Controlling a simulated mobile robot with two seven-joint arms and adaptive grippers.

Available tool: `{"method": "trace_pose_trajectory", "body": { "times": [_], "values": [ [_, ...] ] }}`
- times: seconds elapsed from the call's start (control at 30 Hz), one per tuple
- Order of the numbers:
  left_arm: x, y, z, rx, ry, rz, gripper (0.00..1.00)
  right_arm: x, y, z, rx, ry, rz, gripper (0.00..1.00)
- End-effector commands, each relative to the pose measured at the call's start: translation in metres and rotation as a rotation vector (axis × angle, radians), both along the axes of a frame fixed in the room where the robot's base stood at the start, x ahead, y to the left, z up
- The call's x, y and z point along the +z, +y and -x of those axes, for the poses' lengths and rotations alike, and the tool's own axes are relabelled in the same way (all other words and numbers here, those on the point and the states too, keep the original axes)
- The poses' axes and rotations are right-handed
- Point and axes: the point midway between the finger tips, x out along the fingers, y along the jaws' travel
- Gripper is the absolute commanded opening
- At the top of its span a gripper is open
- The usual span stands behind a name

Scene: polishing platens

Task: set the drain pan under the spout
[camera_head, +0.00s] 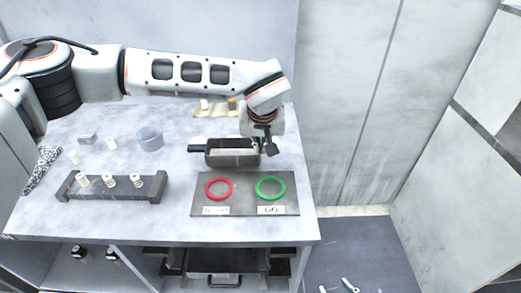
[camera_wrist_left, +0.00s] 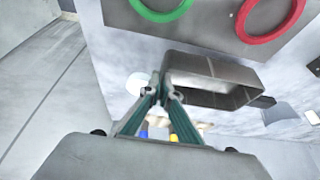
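The drain pan (camera_head: 232,160) is a dark, open rectangular pan with a handle pointing left. It stands level behind the grey mat, right of the table's middle. My left gripper (camera_head: 262,143) is at the pan's right end. In the left wrist view the fingers (camera_wrist_left: 165,85) close together at the end wall of the pan (camera_wrist_left: 215,98) and appear to pinch it. Whether the pan touches the table is unclear. I cannot make out a spout for certain; the arm covers part of the area behind the pan. My right gripper is not in view.
A grey mat (camera_head: 245,206) with a red ring (camera_head: 219,188) and a green ring (camera_head: 270,187) lies in front of the pan. A clear cup (camera_head: 150,138) and a dark rack (camera_head: 152,190) with white pieces are on the left. A beige tray (camera_head: 207,112) lies behind.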

Motion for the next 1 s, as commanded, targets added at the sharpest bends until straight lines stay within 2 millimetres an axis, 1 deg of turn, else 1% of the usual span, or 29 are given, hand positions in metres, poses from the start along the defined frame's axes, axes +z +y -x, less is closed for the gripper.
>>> {"method": "trace_pose_trajectory", "body": {
  "times": [0.03,0.1,0.47,0.5,0.57,0.6,0.87,1.0],
  "values": [
    [-0.008,0.000,0.000,0.000,0.001,0.000,0.00,0.000,0.000,0.000,0.000,0.001,0.000,0.40],
    [-0.015,0.000,0.000,0.000,0.001,0.001,0.00,-0.001,0.000,0.000,0.000,0.002,0.001,0.40],
    [-0.018,0.000,0.000,-0.001,-0.001,0.000,0.00,-0.001,0.000,0.000,0.000,0.001,0.000,0.40],
    [-0.019,0.000,0.000,-0.001,0.000,0.000,0.04,-0.001,0.000,0.000,0.000,0.000,0.000,0.40],
    [-0.018,0.000,0.000,0.000,-0.001,0.000,0.20,-0.001,0.000,0.000,0.000,0.000,0.000,0.40],
    [-0.018,0.000,0.000,0.000,-0.001,0.000,0.21,0.000,0.000,0.000,0.000,-0.001,0.000,0.40],
    [-0.018,0.000,0.000,0.000,-0.001,0.000,0.21,0.002,0.000,-0.001,0.000,-0.005,-0.001,0.40],
    [-0.012,0.000,0.000,0.000,-0.002,0.001,0.21,0.004,0.000,-0.002,0.000,-0.005,-0.001,0.40]
  ]
}}
